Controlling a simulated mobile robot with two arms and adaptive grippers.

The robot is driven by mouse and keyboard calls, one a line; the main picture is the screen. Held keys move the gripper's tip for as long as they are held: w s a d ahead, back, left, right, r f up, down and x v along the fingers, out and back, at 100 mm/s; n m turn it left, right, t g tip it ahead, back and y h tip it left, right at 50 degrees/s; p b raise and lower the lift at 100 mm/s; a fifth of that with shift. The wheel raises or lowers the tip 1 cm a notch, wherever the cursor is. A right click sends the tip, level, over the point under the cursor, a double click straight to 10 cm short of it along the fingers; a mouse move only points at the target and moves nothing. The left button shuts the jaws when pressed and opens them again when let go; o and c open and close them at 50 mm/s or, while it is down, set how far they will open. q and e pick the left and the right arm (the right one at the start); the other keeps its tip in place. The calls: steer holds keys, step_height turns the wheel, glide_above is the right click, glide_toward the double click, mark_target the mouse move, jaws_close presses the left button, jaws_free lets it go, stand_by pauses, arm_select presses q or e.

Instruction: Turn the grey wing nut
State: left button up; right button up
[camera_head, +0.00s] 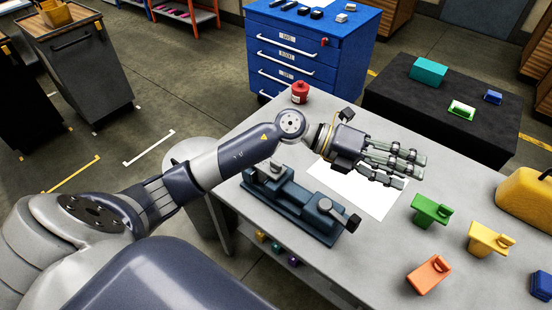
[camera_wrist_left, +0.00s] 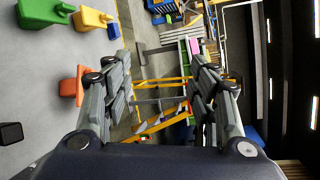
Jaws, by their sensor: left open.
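I cannot pick out a grey wing nut for certain in either view. A dark blue-grey vise-like jig (camera_head: 300,205) lies on the grey table, with a light grey piece (camera_head: 276,168) standing at its far left end; I cannot tell whether that is the nut. My left gripper (camera_head: 402,168) is beyond and to the right of the jig, above a white sheet (camera_head: 365,192), and hides part of it. In the left wrist view the fingers of this gripper (camera_wrist_left: 162,100) are spread apart with nothing held between them. My right gripper is not in view.
Green (camera_head: 430,211), yellow (camera_head: 490,239) and orange (camera_head: 429,275) blocks stand on the table (camera_head: 385,240) at right. A yellow case (camera_head: 527,197) and a blue block (camera_head: 541,285) are at the right edge. A red container (camera_head: 300,92) stands at the far left corner.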

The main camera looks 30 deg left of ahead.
arm_select(q)
steer(key=a+f+m+g+y, duration=0.2)
steer(key=a+f+y, duration=0.3)
steer(key=a, duration=0.1)
steer(key=n+g+y, duration=0.2)
steer(key=y, duration=0.8)
glide_toward(276, 163)
step_height(276, 163, down, 8)
steer(key=p, duration=0.3)
steer(key=shift+d+r, duration=0.1)
steer(key=shift+r, duration=0.1)
steer(key=shift+f, duration=0.5)
steer(key=shift+c, duration=0.5)
steer(key=c, duration=1)
